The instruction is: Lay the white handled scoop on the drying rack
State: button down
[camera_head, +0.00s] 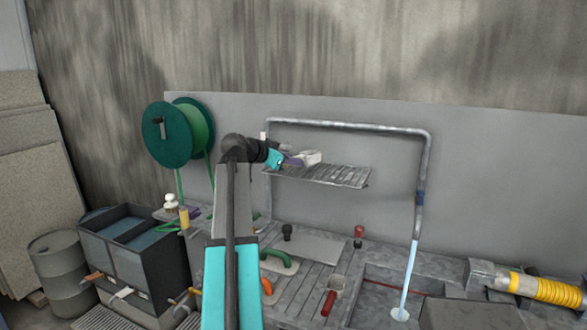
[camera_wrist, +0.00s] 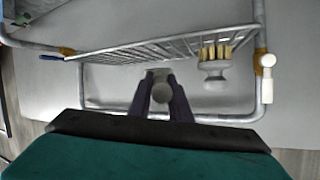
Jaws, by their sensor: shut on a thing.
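My gripper (camera_head: 285,160) is at the left part of the drying rack (camera_head: 342,177), a barred metal shelf on a pipe frame. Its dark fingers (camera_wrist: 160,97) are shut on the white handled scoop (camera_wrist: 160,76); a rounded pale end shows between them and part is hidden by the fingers. In the head view the pale scoop (camera_head: 309,157) shows at the fingertips, just above the bars. I cannot tell whether it touches them. In the wrist view the rack bars (camera_wrist: 130,50) run across beyond the fingers.
A pale brush with tan bristles (camera_wrist: 214,66) is beside the fingers at the rack. A white-handled item (camera_wrist: 267,74) is at the frame post. Below are a red-handled tool (camera_head: 329,302), a green-handled float (camera_head: 278,260) and a sink. The rack's right part looks clear.

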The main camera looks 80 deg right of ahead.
jog(key=shift+f+p, duration=0.4)
jog(key=shift+f, duration=1.2)
jog(key=shift+f, duration=0.15)
jog(key=c, duration=1.6)
grip_release()
jog(key=shift+c, duration=0.2)
jog(key=shift+a+r, duration=0.15)
jog(key=shift+r, duration=0.05)
jog(key=b+v, duration=0.2)
jog(key=v, duration=0.9)
jog(key=shift+w+a, duration=0.2)
jog(key=shift+a, duration=0.15)
jog(key=shift+r, duration=0.15)
